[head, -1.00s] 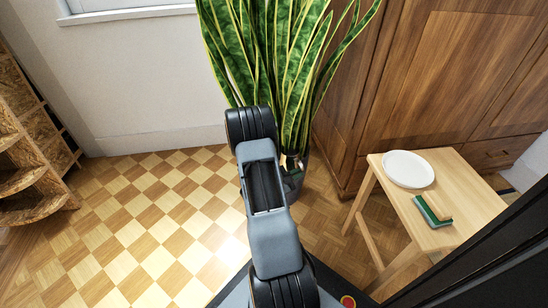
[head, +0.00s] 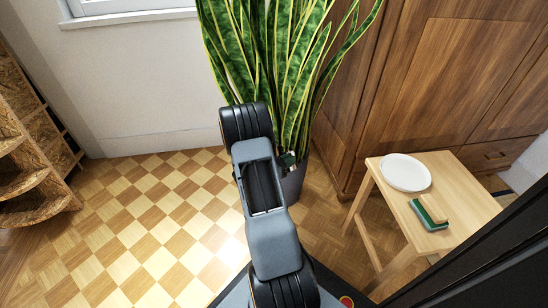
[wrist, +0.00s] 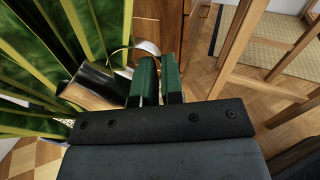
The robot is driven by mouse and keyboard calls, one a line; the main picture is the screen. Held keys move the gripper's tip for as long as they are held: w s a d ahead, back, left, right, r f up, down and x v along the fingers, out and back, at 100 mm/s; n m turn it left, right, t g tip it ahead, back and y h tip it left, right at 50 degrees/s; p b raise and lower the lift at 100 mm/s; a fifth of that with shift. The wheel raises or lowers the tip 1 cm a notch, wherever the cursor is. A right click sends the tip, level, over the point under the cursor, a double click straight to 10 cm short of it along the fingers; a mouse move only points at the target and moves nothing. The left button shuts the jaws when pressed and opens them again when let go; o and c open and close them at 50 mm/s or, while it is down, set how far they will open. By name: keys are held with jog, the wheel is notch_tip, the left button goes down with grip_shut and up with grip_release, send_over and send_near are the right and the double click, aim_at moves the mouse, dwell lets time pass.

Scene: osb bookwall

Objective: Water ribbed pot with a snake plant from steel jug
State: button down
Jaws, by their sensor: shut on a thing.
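The snake plant (head: 300,75) stands upright in a dark pot (head: 292,187) between the wall and the wardrobe. My arm hides the pot's left side, and I cannot make out ribs. The steel jug (wrist: 92,88) shows in the wrist view, left of the green fingers of my gripper (wrist: 158,75). My gripper is shut on the jug, apparently at its thin handle, though the contact is partly hidden. The jug looks tilted and is close among the leaves. Its mouth and any water cannot be made out. In the head view, my arm mostly hides the gripper and jug.
A chipboard shelf (head: 25,170) is at far left. The chequered floor (head: 150,215) at left is clear.

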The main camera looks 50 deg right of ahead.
aim_at(283, 151)
jog(key=shift+w+d+r+n, duration=0.1)
jog(key=shift+w+r+n, duration=0.15)
jog(key=shift+w+n, duration=0.15)
jog(key=n, duration=0.1)
jog(key=w+n+p, duration=0.1)
jog(key=n+p, duration=0.1)
jog(key=shift+w+d+r, duration=0.25)
jog(key=shift+w+d, duration=0.05)
jog(key=shift+w, duration=0.05)
jog(key=shift+w+d+n+p, duration=0.1)
jog(key=shift+w+n+p, duration=0.2)
jog(key=shift+n+p, duration=0.45)
jog(key=shift+w+d+f+n+g+p, duration=0.1)
jog(key=shift+w+d+n+g+p, duration=0.2)
jog(key=shift+w+n+p, duration=0.45)
dwell(0.4)
jog(key=shift+s+n, duration=0.25)
jog(key=shift+n, duration=0.05)
dwell(0.4)
jog(key=shift+w+r+n+p, duration=0.2)
jog(key=shift+r+n+p, duration=0.1)
jog(key=shift+p, duration=0.2)
dwell(0.4)
